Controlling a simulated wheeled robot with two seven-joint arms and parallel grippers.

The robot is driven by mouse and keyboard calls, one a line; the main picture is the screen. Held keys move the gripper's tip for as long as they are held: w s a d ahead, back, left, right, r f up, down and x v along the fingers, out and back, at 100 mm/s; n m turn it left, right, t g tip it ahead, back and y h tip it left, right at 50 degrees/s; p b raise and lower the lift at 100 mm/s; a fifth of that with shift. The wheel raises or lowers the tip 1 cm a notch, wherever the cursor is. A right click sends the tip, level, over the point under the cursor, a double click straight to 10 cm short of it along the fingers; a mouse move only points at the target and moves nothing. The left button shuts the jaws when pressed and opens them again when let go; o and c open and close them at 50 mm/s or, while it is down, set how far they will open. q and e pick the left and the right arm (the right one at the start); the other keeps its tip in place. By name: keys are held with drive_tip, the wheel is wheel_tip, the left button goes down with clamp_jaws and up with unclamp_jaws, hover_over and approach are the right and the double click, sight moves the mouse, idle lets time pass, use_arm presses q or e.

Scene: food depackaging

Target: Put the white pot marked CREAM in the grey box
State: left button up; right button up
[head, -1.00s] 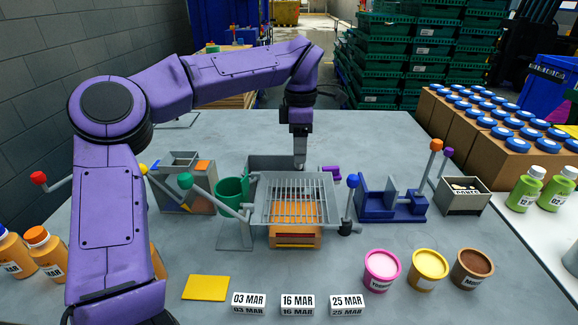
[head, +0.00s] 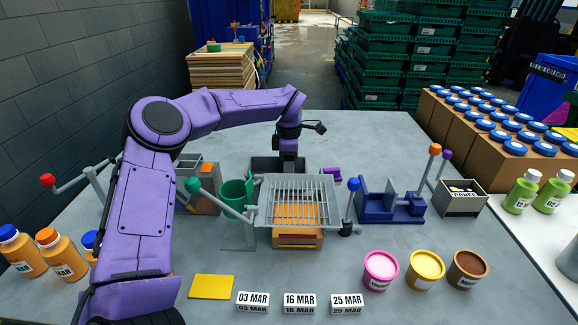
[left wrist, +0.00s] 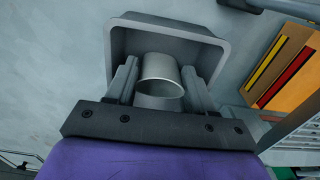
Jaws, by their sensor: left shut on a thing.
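My left gripper (left wrist: 160,88) is shut on a pale, round, open-looking pot (left wrist: 160,68), held between its two fingers. No CREAM marking shows on the side I see. In the left wrist view the grey box (left wrist: 172,24) surrounds the pot and fingertips from behind and the sides. In the head view the grey box (head: 262,163) stands behind the wire rack, and my left gripper (head: 289,166) points down at it. The pot is hidden there. I cannot tell whether the pot touches the box floor. My right gripper is not in view.
A wire rack (head: 297,190) over an orange drawer unit (head: 297,238) stands just in front of the box. A green cup (head: 233,194) is to its left, a blue fixture (head: 391,205) to the right. Pink, yellow and brown tubs (head: 426,268) stand at front right.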

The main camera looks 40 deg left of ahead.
use_arm(q)
drive_tip(key=o, duration=1)
drive_tip(key=shift+f, duration=0.1)
drive_tip(key=shift+c, duration=0.2)
wheel_tip(320, 180, up, 12)
drive_tip(key=shift+r+p, duration=0.2)
drive_tip(key=shift+p, duration=0.1)
